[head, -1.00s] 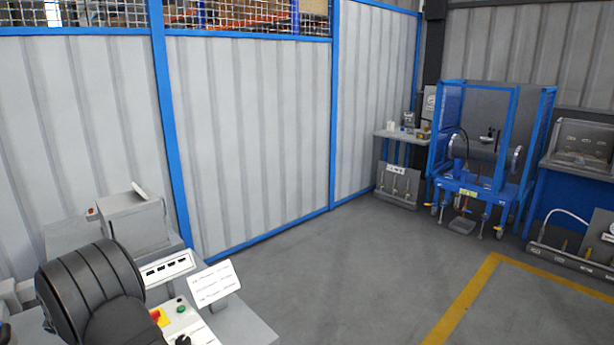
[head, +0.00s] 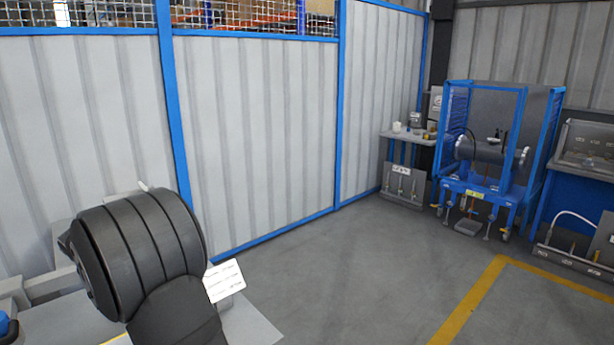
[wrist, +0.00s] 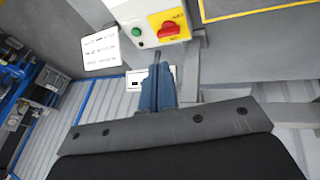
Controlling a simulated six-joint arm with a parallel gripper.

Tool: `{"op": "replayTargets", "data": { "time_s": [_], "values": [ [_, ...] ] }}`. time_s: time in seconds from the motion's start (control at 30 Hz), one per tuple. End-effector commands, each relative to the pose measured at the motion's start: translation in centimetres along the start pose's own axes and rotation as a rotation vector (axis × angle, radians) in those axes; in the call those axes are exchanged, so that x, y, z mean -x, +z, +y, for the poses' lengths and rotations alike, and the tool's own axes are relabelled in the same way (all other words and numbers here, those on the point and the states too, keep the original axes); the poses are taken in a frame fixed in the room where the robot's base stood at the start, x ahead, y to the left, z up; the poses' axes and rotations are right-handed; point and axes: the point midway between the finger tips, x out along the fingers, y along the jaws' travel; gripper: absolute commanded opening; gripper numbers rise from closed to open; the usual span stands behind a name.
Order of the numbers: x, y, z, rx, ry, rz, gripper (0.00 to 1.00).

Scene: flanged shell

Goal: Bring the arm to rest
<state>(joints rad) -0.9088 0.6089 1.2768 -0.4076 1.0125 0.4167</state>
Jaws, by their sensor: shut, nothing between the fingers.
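My gripper (wrist: 158,85) shows in the wrist view as two narrow dark blue-grey fingers close together beyond the dark wrist plate. It is shut and holds nothing. It points toward a control box (wrist: 158,22) with a green button and a red knob on a yellow plate; I cannot tell how far apart they are. In the head view my black ribbed arm fills the lower left and my gripper does not show. A grey flanged shell (head: 487,151) lies horizontally in a blue frame (head: 521,140) on the right, far from my arm.
A white sign (head: 224,281) stands beside my arm on a grey bench (head: 252,325); it also shows in the wrist view (wrist: 102,48). A small side table (head: 407,137) stands left of the blue frame. The grey floor (head: 350,270) between is clear, with a yellow line.

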Motion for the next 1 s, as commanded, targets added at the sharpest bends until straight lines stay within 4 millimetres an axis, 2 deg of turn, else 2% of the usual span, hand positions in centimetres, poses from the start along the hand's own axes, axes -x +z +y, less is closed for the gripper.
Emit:
{"op": "replayTargets", "data": {
  "time_s": [0.2, 0.57, 0.9, 1.0],
  "values": [
    [1.6, -0.2, 1.6, 0.001, -0.044, -0.006, 0.0],
    [1.9, -0.2, 1.9, 0.003, -0.054, -0.007, 0.0],
    [1.8, -0.1, 1.8, 0.004, -0.053, -0.008, 0.67],
    [1.7, 0.5, 1.1, 0.042, -0.038, -0.016, 0.86]
  ]
}}
